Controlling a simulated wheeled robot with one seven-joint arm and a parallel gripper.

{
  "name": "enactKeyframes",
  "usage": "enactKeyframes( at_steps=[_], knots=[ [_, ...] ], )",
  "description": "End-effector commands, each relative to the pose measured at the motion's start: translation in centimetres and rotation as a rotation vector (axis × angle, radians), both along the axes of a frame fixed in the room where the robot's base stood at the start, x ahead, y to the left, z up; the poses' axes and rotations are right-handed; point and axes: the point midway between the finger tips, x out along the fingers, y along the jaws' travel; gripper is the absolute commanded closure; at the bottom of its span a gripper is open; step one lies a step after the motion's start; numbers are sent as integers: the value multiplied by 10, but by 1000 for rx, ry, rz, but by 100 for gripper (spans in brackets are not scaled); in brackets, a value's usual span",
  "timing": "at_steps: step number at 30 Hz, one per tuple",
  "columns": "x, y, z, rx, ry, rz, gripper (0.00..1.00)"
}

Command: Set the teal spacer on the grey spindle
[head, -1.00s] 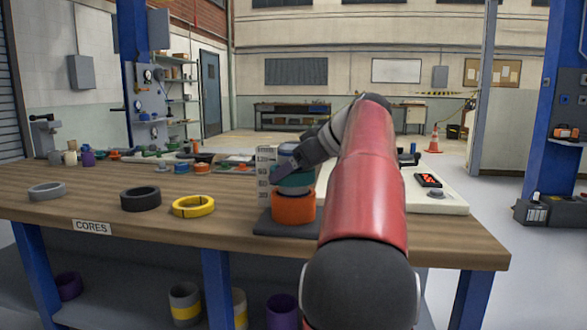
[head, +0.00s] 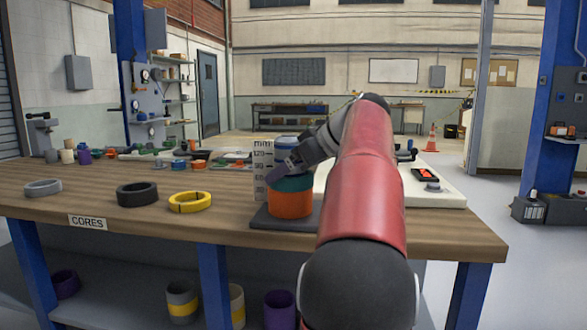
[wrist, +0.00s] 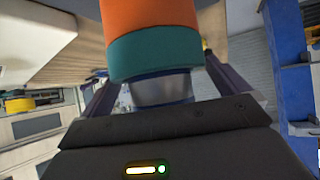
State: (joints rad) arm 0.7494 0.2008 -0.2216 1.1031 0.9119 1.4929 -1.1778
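The teal spacer (head: 293,184) sits directly on an orange roller (head: 290,205), which stands on a dark base plate on the bench. In the wrist view the teal spacer (wrist: 155,52) meets the orange roller (wrist: 150,14) with no visible gap. A short grey cylinder with blue edges (wrist: 160,86), apparently the grey spindle's end, shows beyond the spacer towards my gripper. My gripper (head: 284,172) is at the spacer. Its fingers (wrist: 157,65) lie against both sides of the spacer and look shut on it. The spindle inside the rollers is hidden.
A white height scale (head: 263,165) stands just left of the stack. A yellow ring (head: 190,202), a black ring (head: 137,194) and a grey ring (head: 43,188) lie to the left on the bench.

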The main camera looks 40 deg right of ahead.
Motion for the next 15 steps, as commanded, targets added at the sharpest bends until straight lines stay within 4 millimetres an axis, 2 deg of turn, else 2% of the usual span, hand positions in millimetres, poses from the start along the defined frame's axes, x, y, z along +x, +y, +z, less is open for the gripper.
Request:
enactKeyframes(
  at_steps=[1,5,15],
  knots=[
    [5,3,-12,14,21,16,0],
    [0,1,-8,13,20,15,0],
    [-45,-14,32,5,5,2,0]
  ],
)
